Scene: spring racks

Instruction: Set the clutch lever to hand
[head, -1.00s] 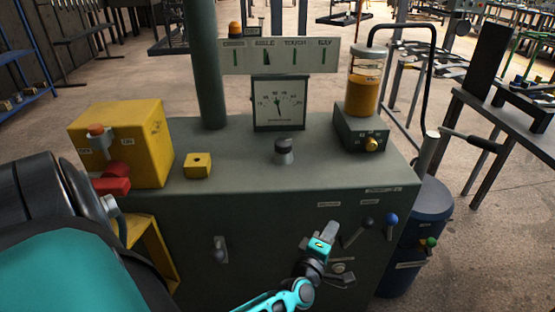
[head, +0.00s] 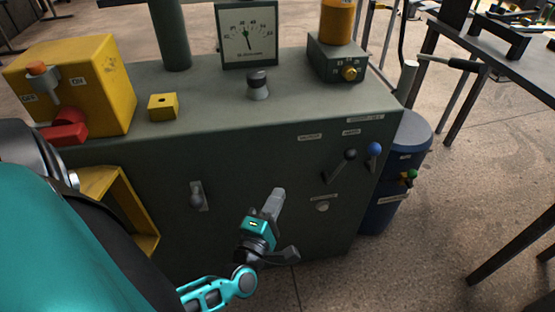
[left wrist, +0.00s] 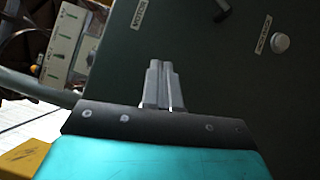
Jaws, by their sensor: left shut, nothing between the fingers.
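On the front of the dark green cabinet, a lever with a black ball knob (head: 350,154) tilts up and to the right, its knob below the label I read as HAND (head: 351,132). The MOTOR label (head: 310,136) is to its left and also shows in the left wrist view (left wrist: 139,14). I take this as the clutch lever. A lever with a blue knob (head: 374,149) stands just right of it. My left gripper (head: 277,194) is shut and empty, left of and below the black knob, apart from it. Its closed fingers show in the left wrist view (left wrist: 160,66).
A pale round button (head: 322,206) sits below the levers. Another small lever (head: 197,200) is further left on the panel. A yellow switch box (head: 75,85) and a dial gauge (head: 247,35) stand on top. A blue drum (head: 410,150) stands at the right, with open floor beyond.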

